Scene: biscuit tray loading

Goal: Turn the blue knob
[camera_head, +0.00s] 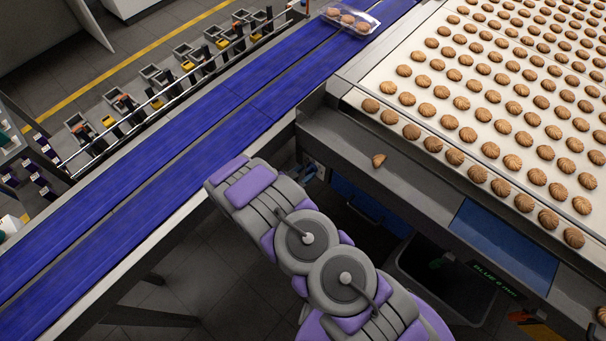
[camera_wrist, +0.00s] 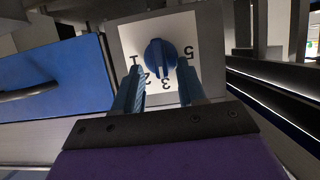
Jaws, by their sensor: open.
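The blue knob (camera_wrist: 160,57) shows in the wrist view, upper middle, on a white dial plate (camera_wrist: 128,42) with the black figures 1, 2, 3 and 5 readable; the figures appear upside down. The knob's narrow end points down in the picture, near the 3. My gripper (camera_wrist: 160,78) is open, with one blue finger on each side of the knob's lower part. I cannot tell whether the fingers touch it. In the head view my arm reaches under the conveyor edge, and the knob and gripper fingers are hidden there.
A blue panel with a handle (camera_wrist: 45,90) is left of the dial in the wrist view. In the head view, a blue conveyor (camera_head: 120,190) with a biscuit tray (camera_head: 350,20) runs beside the biscuit table (camera_head: 375,77). One loose biscuit (camera_head: 379,160) lies on the table's ledge.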

